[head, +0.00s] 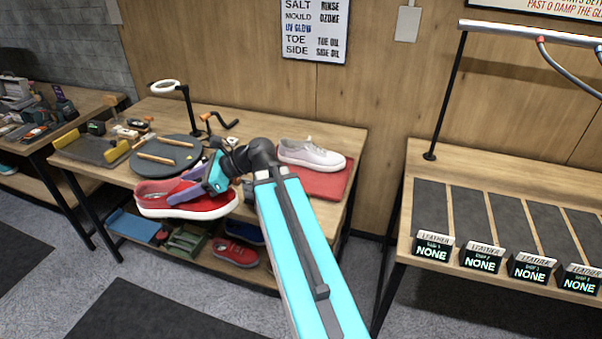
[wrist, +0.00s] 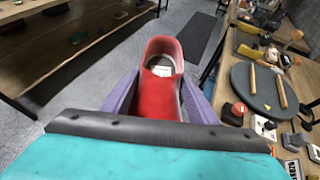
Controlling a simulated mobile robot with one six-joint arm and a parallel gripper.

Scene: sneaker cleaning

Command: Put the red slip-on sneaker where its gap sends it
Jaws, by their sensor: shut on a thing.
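The red slip-on sneaker (head: 170,200) with a white sole is in my gripper (head: 190,193), off the front left edge of the wooden bench (head: 330,145). In the wrist view the sneaker (wrist: 160,92) lies between the two purple fingers (wrist: 158,100), its opening facing up and away from me. My gripper is shut on it. Part of its far side is hidden by my gripper in the head view. A wall sign (head: 315,30) lists words such as SALT, MOULD, TOE and SIDE; I see no gap marking on the sneaker.
A white sneaker (head: 312,155) rests on a red mat at the bench's right. A round dark turntable (head: 165,155) stands at the left. More shoes sit on the lower shelf. The right rack (head: 500,215) has several slots with labels reading LEATHER and NONE.

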